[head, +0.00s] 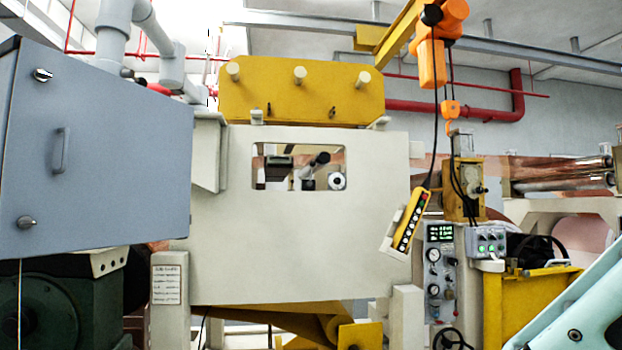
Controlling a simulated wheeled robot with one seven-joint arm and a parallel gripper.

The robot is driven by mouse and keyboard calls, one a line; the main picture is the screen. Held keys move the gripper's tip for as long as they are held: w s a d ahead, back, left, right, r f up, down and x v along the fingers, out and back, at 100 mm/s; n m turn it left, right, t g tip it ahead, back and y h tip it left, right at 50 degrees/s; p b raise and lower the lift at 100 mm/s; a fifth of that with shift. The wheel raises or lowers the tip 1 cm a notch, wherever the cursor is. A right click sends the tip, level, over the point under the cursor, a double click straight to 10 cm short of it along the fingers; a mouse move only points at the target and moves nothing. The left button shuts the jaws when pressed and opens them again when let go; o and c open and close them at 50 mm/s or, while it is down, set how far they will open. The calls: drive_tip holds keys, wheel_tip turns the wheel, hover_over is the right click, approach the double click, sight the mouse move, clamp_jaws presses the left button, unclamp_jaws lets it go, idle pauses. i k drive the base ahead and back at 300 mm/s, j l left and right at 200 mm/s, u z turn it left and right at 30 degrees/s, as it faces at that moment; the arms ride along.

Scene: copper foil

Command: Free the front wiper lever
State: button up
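The front wiper lever cannot be picked out for certain. A cream machine housing (300,235) fills the middle of the head view. Through its rectangular window (298,181) I see a small dark bar-like part (319,160) and a white round part (337,181); whether either belongs to the wiper is too small to tell. A yellow panel (300,95) with cream knobs and two small dark handles sits above the housing. My gripper is not in view.
A grey cabinet (95,150) stands close at the left. A yellow pendant control (410,221) hangs from the orange hoist (432,62) at the housing's right edge. A gauge panel (440,270) and yellow stand (530,300) crowd the right, with copper foil rollers (560,168) behind.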

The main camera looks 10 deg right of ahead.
sight(312, 165)
drive_tip(key=i+l, duration=0.15)
drive_tip(key=i, duration=0.8)
drive_tip(key=i+l, duration=0.1)
drive_tip(key=i, duration=0.85)
drive_tip(key=i+l, duration=0.15)
drive_tip(key=i, duration=0.75)
